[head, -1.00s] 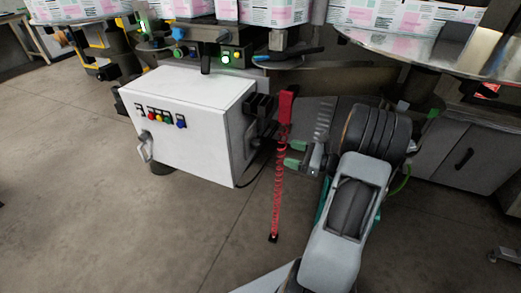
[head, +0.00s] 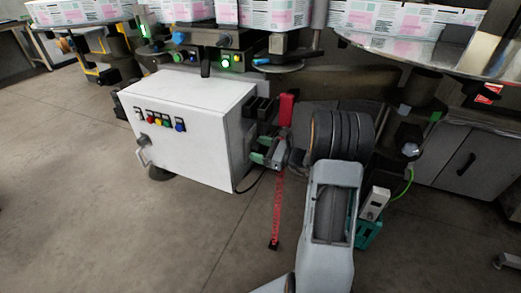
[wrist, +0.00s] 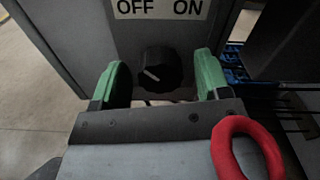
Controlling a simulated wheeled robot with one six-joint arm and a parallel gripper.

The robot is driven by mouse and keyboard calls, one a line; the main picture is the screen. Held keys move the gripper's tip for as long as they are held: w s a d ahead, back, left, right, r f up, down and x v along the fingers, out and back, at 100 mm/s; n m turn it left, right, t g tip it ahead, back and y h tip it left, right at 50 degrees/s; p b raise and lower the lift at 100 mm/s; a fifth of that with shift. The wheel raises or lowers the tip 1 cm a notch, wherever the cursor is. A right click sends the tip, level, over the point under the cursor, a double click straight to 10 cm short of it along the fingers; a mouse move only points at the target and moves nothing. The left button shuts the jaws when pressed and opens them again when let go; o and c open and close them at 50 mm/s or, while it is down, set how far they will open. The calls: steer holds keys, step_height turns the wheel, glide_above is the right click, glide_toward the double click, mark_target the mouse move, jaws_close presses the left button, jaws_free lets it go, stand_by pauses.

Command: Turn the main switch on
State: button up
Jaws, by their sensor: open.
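The main switch is a black rotary knob (wrist: 158,70) on the side of the grey cabinet, under a label (wrist: 160,9) reading OFF on the left and ON on the right. A short white mark on the knob slants on its left side, toward OFF. My gripper (wrist: 162,82) is open, with one green finger on each side of the knob. I cannot tell whether either finger touches it. In the head view my gripper (head: 259,149) is at the right side of the white cabinet (head: 190,120). The knob is hidden there.
A red part (head: 287,109) with a red coiled cord (head: 277,210) hangs by my gripper. Round tables with printed boxes (head: 410,20) stand behind. Floor at left is clear.

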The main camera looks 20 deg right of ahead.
steer(key=c, duration=0.9)
steer(key=shift+r+p, duration=0.1)
steer(key=shift+p, duration=0.2)
steer(key=m+p, duration=0.1)
steer(key=p, duration=0.1)
steer(key=m+p, duration=0.2)
steer(key=shift+r, duration=0.25)
steer(key=m+p, duration=0.5)
steer(key=p, duration=0.1)
steer(key=m+p, duration=0.4)
steer(key=shift+f+m, duration=0.15)
steer(key=shift+m, duration=0.25)
steer(key=shift+f+m+p, duration=0.2)
steer(key=shift+m+p, duration=1.5)
steer(key=shift+m, duration=0.9)
steer(key=shift+d, duration=0.1)
